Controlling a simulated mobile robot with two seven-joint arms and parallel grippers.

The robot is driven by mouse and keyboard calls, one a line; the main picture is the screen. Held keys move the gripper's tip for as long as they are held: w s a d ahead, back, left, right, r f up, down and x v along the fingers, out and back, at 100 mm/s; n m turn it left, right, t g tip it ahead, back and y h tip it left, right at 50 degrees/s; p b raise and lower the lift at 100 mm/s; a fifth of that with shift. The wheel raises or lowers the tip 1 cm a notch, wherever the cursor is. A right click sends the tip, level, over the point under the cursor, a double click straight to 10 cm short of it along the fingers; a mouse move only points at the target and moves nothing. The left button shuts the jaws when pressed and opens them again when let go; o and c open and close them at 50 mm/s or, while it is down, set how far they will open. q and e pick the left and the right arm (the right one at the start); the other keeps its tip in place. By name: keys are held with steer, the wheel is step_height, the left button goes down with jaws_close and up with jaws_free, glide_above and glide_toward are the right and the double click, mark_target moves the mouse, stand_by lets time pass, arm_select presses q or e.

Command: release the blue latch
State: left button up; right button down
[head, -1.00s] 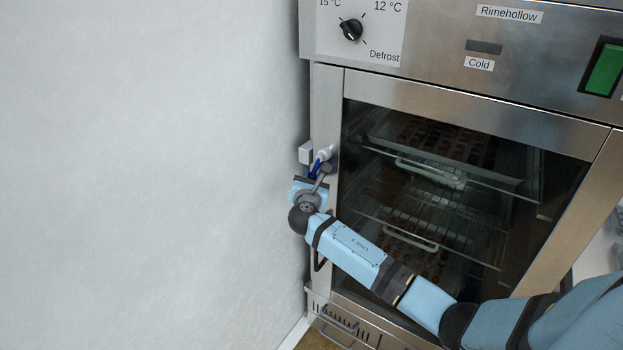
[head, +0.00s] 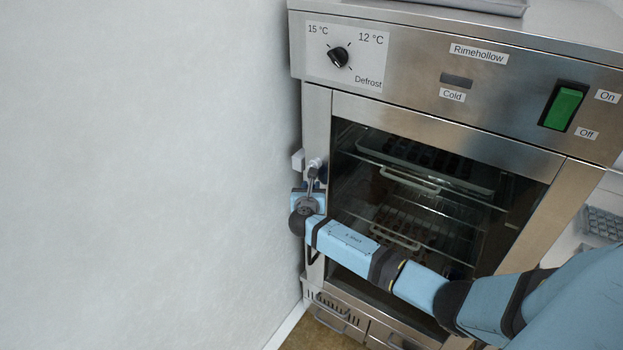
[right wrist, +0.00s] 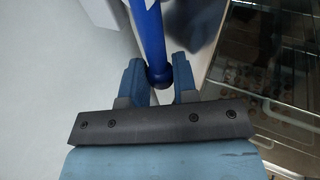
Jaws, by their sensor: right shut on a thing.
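The blue latch (right wrist: 150,35) is a lever that runs down from the top of the right wrist view, with its rounded lower end between my fingers. My right gripper (right wrist: 158,82) is shut on that end. In the head view my right gripper (head: 314,182) is at the left edge of the oven-like cabinet's door, just below the latch's white pivot (head: 316,163). There the gripper hides most of the lever. My left gripper is not in view.
The steel cabinet's glass door (head: 420,190) is closed, with racks and trays behind it. Above are a black dial (head: 338,57) and a green switch (head: 562,107). A pale wall (head: 150,180) stands close to the left of my gripper.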

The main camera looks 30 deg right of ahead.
stand_by(0.3)
steer(key=c, duration=1.2)
jaws_free()
steer(key=shift+d, duration=0.1)
steer(key=b+v, duration=0.1)
steer(key=v, duration=1.3)
steer(key=shift+f, duration=0.1)
